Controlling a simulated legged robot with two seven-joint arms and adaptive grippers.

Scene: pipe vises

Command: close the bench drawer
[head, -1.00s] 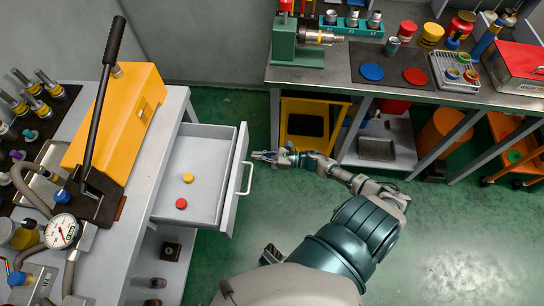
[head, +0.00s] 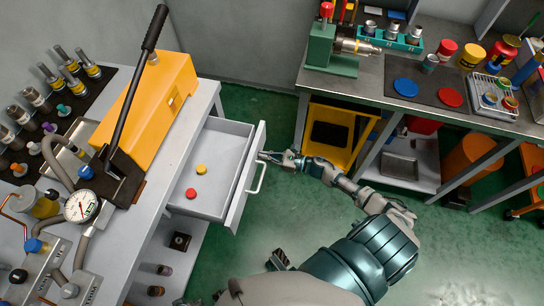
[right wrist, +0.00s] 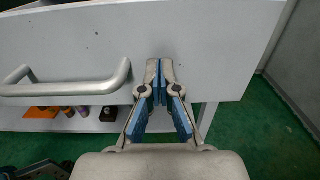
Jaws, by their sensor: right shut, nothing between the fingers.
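The bench drawer (head: 220,150) is pulled open from the grey bench. A yellow disc and a red disc lie inside it. Its pale front (right wrist: 200,60) fills the upper part of the right wrist view. The bar handle (right wrist: 65,85) is to the left of my gripper there; it also shows in the head view (head: 259,178). My right gripper (head: 262,156) is shut and empty. Its fingertips (right wrist: 159,65) point at the drawer front beside the handle, at or very close to the surface; exact contact is hard to tell.
The bench (head: 190,125) carries a yellow machine (head: 155,95) with a black lever, and a pressure gauge (head: 81,206). A second bench (head: 360,88) stands at the back right, with a yellow bin (head: 335,133) under it. Green floor (head: 230,260) lies clear in front of the drawer.

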